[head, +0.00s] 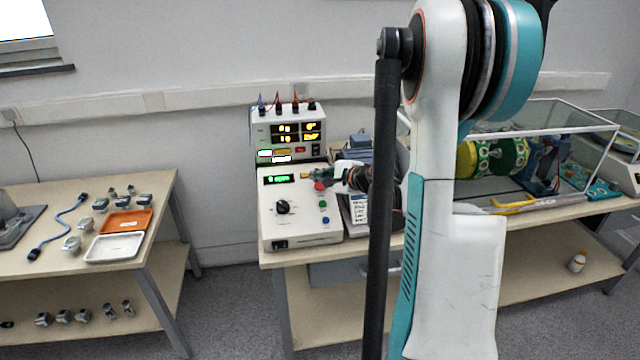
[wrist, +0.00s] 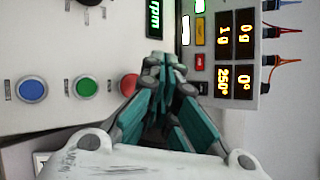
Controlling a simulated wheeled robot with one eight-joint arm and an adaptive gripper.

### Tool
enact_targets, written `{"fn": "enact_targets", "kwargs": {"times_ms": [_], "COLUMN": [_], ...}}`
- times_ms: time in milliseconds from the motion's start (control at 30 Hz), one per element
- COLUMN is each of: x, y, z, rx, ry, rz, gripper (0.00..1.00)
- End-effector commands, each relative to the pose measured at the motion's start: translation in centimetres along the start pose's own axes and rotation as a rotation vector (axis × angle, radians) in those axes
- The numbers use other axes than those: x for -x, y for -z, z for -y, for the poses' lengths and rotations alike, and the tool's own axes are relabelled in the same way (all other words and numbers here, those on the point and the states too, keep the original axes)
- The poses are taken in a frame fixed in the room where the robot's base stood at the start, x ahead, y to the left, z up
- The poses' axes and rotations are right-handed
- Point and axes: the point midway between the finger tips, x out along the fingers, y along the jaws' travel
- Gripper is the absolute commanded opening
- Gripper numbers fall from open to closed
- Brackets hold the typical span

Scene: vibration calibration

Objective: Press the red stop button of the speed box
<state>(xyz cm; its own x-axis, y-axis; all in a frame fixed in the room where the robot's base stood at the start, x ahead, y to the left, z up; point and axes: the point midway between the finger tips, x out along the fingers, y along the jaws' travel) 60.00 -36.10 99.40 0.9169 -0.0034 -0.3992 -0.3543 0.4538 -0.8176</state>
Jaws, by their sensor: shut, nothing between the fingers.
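The speed box (head: 300,232) is a white unit with a sloped front, a green lit display (head: 279,179) and a black knob (head: 283,207). Its red stop button (head: 319,186) sits at the top of a column above a green button (head: 322,204) and a blue button (head: 324,220). My gripper (head: 308,176) is shut and empty, with its tips close to the red button. In the wrist view my fingertips (wrist: 164,68) appear just right of the red button (wrist: 129,84), whose right edge is partly hidden by a finger. I cannot tell whether they touch the panel.
A meter unit (head: 289,135) with yellow digits and coloured plugs stands behind the speed box. A glass-sided case (head: 560,115) holds a green and yellow rotor to the right. A separate left table carries an orange tray (head: 126,222) and a white tray (head: 114,247). My arm blocks the centre.

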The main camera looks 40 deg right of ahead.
Motion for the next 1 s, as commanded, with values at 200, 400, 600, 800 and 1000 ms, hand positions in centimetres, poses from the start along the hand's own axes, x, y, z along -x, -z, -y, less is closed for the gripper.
{"fn": "enact_targets", "kwargs": {"times_ms": [200,400,600,800,1000], "x": [1.5,2.1,2.0,2.0,2.0], "y": [-1.1,-1.5,-1.5,-1.5,-1.5], "z": [1.2,1.5,1.5,1.5,1.5], "rx": [0.0,0.0,0.0,0.0,0.0], "ry": [0.0,0.0,0.0,0.0,0.0], "rz": [0.0,0.0,0.0,0.0,0.0], "gripper": [0.0,0.0,0.0,0.0,0.0]}}
